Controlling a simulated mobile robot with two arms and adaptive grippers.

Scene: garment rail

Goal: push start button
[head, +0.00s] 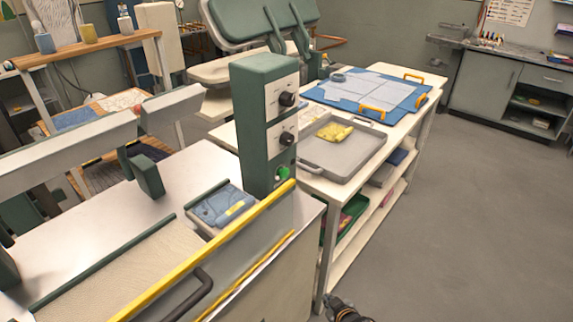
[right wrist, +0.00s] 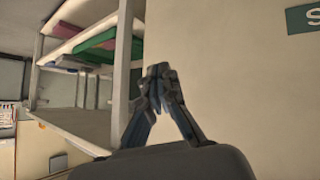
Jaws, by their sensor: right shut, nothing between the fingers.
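The green start button (head: 283,172) is low on the front face of the green control column (head: 250,150), below two black knobs. My right gripper (head: 337,302) is at the bottom edge of the head view, well below the button and a little to its right, apart from it. In the right wrist view the right gripper (right wrist: 158,72) has its fingertips together with nothing between them, in front of a plain pale panel. The button does not show in that view. My left gripper is not in view.
A yellow bar (head: 215,248) and a black handle (head: 190,295) run along the machine's front. A white table (head: 318,190) with shelves stands beside the column, holding a grey tray (head: 312,168) and a blue mat (head: 410,108). The floor (head: 470,230) at right is clear.

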